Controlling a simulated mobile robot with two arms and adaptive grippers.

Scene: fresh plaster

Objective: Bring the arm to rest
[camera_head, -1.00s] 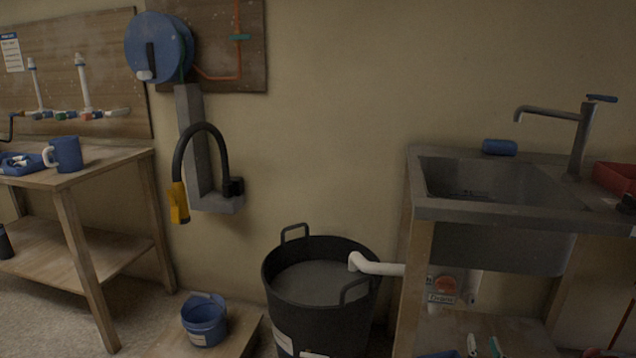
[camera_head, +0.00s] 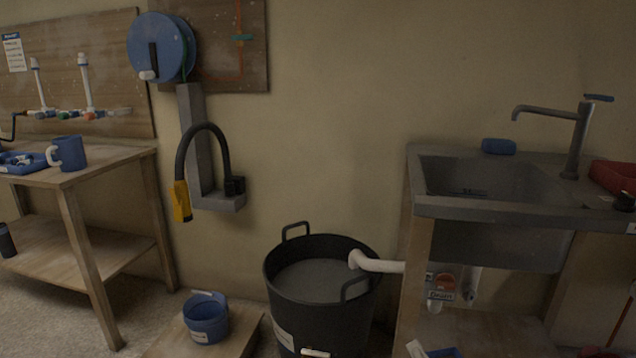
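Neither of my grippers shows clearly in the head view, and I see no arm reaching into the scene. A small white piece (camera_head: 416,348) and a blue piece (camera_head: 441,353) are cut off by the bottom edge, below the sink. I cannot tell what they belong to.
A workbench (camera_head: 70,178) with a blue mug (camera_head: 67,153) is at left. A blue hose reel (camera_head: 160,47) hangs on the wall. A black tub (camera_head: 318,312) and blue bucket (camera_head: 206,318) stand low in the middle. The sink (camera_head: 500,212) is at right.

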